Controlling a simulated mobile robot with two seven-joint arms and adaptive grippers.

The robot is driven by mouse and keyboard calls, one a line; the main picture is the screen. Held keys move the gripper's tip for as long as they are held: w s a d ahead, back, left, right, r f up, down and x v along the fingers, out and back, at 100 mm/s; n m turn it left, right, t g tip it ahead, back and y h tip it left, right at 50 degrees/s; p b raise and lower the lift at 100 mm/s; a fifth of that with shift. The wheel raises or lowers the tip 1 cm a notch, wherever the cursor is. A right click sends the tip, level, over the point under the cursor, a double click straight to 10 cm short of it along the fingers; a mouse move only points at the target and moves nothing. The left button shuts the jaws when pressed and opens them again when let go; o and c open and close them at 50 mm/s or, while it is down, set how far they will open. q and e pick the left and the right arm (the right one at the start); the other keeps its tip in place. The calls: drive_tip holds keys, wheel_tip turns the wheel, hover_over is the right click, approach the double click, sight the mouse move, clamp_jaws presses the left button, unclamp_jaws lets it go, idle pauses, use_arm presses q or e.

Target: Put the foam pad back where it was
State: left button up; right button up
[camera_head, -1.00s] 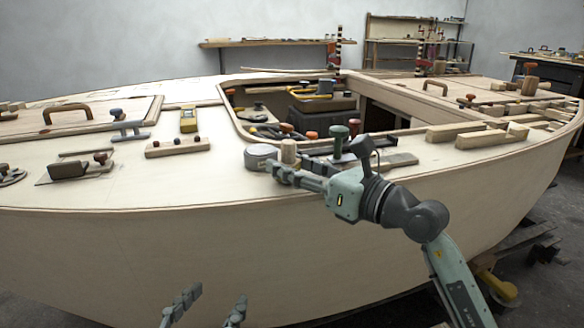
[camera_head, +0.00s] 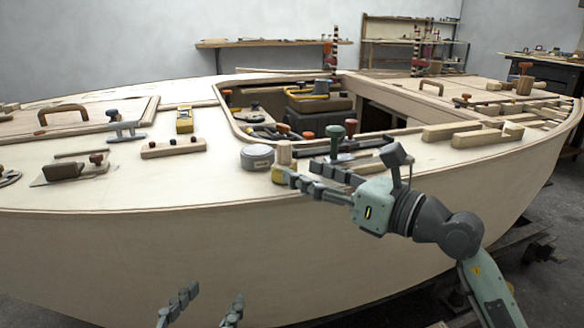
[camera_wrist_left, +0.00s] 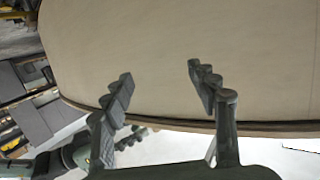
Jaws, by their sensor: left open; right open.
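I cannot identify the foam pad with certainty; a dark flat piece (camera_head: 368,162) lies on the deck behind my right wrist, partly hidden. My right gripper (camera_head: 298,173) is open at the deck's near edge, its fingers pointing left, close to a pale knob-topped piece with a yellow base (camera_head: 284,155). I cannot tell whether they touch. My left gripper (camera_head: 212,296) is open and empty, low in front of the hull. In the left wrist view its spread fingers (camera_wrist_left: 160,85) have only the pale hull (camera_wrist_left: 150,40) beyond them.
A grey round tin (camera_head: 257,157) stands left of the knob-topped piece. The open cockpit (camera_head: 235,118) holds several items. Wood blocks (camera_head: 450,131) lie at right. The near left deck (camera_head: 150,190) is clear.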

drive_tip(key=s+d+r+m+t+y, duration=0.1)
drive_tip(key=s+d+r+m+t, duration=0.15)
drive_tip(key=s+m, duration=0.45)
drive_tip(key=s+d+r+m+t+y, duration=0.2)
drive_tip(key=s+m+t, duration=0.25)
drive_tip(key=m, duration=0.45)
use_arm(q)
drive_tip(key=r, duration=0.1)
drive_tip(key=d+r+t, duration=0.1)
drive_tip(key=r+h, duration=0.1)
drive_tip(key=shift+d+r+t+b, duration=0.1)
drive_tip(key=shift+d+t+b, duration=0.2)
drive_tip(key=shift+d, duration=0.05)
use_arm(e)
wheel_tip(320, 180, down, 17)
drive_tip(key=s+d+m+g+h, duration=0.1)
drive_tip(key=m+h, duration=1)
drive_tip(key=m, duration=1.3)
drive_tip(key=shift+d+g, duration=0.2)
drive_tip(key=shift+g, duration=0.4)
